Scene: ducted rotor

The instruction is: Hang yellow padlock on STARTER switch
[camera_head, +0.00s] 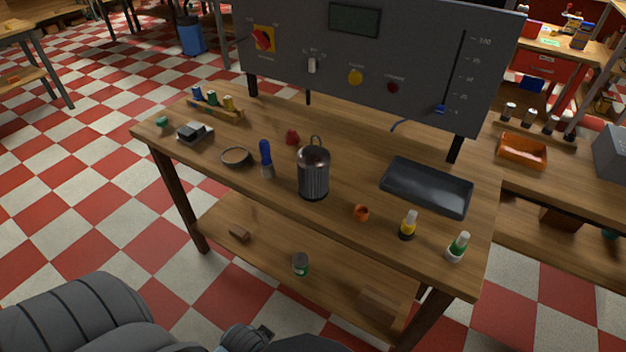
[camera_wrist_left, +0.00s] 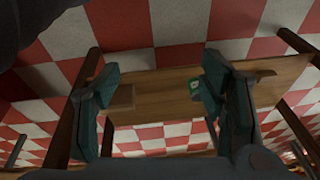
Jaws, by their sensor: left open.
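A small yellow item (camera_head: 228,102) stands with a blue and a green one in a wooden rack at the table's back left. It may be the yellow padlock, but it is too small to be sure. The grey control panel (camera_head: 420,50) stands along the back edge. It has a red knob on a yellow plate (camera_head: 263,38), a pale toggle (camera_head: 311,64), a yellow button (camera_head: 355,77) and a dark red button (camera_head: 392,87). Their labels are unreadable, so I cannot tell which is STARTER. My left gripper (camera_wrist_left: 158,90) is open and empty. My right gripper is not visible.
A ribbed metal canister (camera_head: 313,174) stands mid-table, a blue-handled tool (camera_head: 266,158) beside it. A black tray (camera_head: 426,187) lies at right, two small bottles (camera_head: 408,226) in front. The lower shelf (camera_head: 275,262) holds a green can (camera_wrist_left: 194,86) and blocks.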

